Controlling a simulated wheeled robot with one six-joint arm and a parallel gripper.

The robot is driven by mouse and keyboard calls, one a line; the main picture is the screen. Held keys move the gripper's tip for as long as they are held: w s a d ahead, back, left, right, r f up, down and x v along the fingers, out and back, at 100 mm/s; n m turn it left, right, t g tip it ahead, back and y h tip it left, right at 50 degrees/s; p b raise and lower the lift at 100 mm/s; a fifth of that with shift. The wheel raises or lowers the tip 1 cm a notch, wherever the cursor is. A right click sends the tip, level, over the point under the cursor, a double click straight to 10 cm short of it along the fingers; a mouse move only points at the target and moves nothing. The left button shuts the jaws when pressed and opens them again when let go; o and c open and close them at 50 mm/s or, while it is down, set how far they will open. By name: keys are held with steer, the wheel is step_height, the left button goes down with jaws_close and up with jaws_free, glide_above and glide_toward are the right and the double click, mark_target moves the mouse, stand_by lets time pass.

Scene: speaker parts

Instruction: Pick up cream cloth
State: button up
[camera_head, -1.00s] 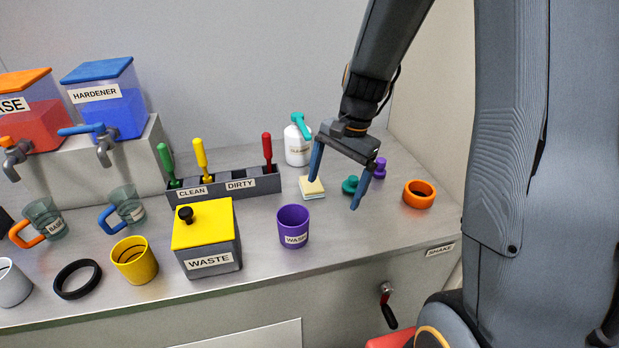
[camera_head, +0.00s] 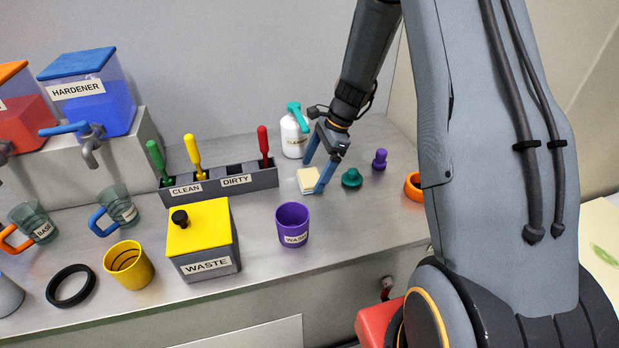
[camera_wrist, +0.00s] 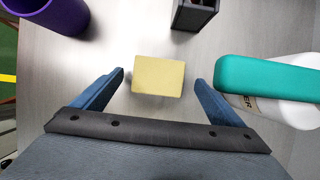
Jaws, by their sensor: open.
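The cream cloth (camera_head: 308,181) is a small folded square stack on the grey counter, right of the dirty rack and in front of the cleaner bottle. In the wrist view the cloth (camera_wrist: 158,76) lies just ahead of and between my fingers. My gripper (camera_head: 313,176) is open and empty, with its two blue fingers close to the cloth, one towards the back and one at its front right. In the wrist view my gripper (camera_wrist: 159,78) has a finger on each side with gaps to the cloth. I cannot tell the exact height of the fingertips above the counter.
The white cleaner bottle (camera_head: 294,138) with a teal spray head stands close behind the cloth. A purple waste cup (camera_head: 293,226) stands in front. A teal knob (camera_head: 351,178) and a purple one (camera_head: 380,159) sit to the right. The clean/dirty rack (camera_head: 222,185) is left.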

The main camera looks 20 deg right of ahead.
mark_target(315, 176)
steer(key=shift+x, duration=0.85)
steer(key=shift+c, duration=0.2)
steer(key=c, duration=1.2)
steer(key=shift+d+r, duration=0.1)
steer(key=shift+r, duration=0.15)
steer(key=shift+r+b, duration=0.1)
steer(key=shift+b, duration=0.25)
steer(key=r+b, duration=0.1)
steer(key=r, duration=0.2)
steer(key=r+b, duration=0.1)
steer(key=r, duration=0.2)
steer(key=shift+s+d+r, duration=0.15)
steer(key=shift+d+r, duration=0.1)
steer(key=shift+r, duration=0.05)
steer(key=s+d+b, duration=0.2)
steer(key=s+d, duration=0.1)
steer(key=d, duration=0.6)
steer(key=s+d+b, duration=0.2)
steer(key=s+d, duration=0.2)
steer(key=d, duration=0.4)
steer(key=shift+s+d+b, duration=0.25)
steer(key=shift+d+b, duration=0.05)
steer(key=shift+d, duration=0.1)
